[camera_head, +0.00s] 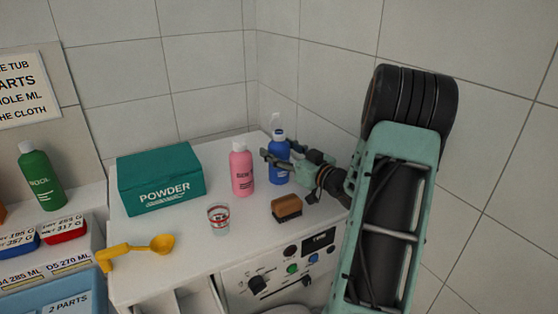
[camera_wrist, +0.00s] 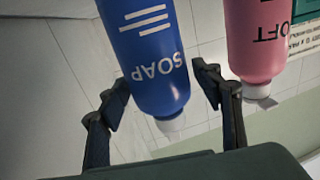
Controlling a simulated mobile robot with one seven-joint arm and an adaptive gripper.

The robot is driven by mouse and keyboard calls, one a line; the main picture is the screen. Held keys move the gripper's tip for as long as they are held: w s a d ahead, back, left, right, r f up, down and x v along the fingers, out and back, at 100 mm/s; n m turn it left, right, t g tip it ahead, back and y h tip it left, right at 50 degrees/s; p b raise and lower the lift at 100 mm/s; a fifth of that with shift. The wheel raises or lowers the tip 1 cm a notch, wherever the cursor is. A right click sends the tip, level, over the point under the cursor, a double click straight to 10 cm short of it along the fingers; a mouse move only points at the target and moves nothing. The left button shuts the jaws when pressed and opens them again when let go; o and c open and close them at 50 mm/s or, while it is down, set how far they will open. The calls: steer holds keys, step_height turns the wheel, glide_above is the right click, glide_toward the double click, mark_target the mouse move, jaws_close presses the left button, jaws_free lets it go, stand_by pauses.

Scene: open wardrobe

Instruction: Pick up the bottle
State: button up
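A blue bottle (camera_head: 278,158) with a white top stands upright at the back right of the white surface. In the wrist view the blue bottle (camera_wrist: 150,50), lettered SOAP, appears upside down between my fingers. My gripper (camera_wrist: 165,92) is open, with one finger on either side of the blue bottle and narrow gaps visible. In the head view my gripper (camera_head: 273,157) reaches in from the right and partly covers that bottle. A pink bottle (camera_head: 242,172) stands just left of it, and in the wrist view the pink bottle (camera_wrist: 256,35) is beside the right finger.
A teal POWDER box (camera_head: 160,180), a small glass (camera_head: 218,218), a brown brush (camera_head: 287,208) and a yellow scoop (camera_head: 135,251) sit on the white surface (camera_head: 185,240). A green bottle (camera_head: 41,178) stands far left. Tiled walls close the back and right.

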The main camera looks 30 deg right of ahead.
mark_target(283, 141)
steer(key=c, duration=1.2)
steer(key=shift+r, duration=0.1)
steer(key=shift+r, duration=0.4)
step_height(283, 141, up, 2)
steer(key=shift+r, duration=0.1)
steer(key=s+a+r, duration=0.1)
steer(key=s+r, duration=0.2)
steer(key=s, duration=0.1)
steer(key=s+a+r+b, duration=0.1)
steer(key=s+a+r, duration=0.1)
steer(key=s+r, duration=0.1)
steer(key=s+a+r+b, duration=0.1)
steer(key=s+r, duration=0.3)
steer(key=s, duration=0.2)
steer(key=shift+s+a, duration=0.1)
steer(key=shift+a, duration=0.3)
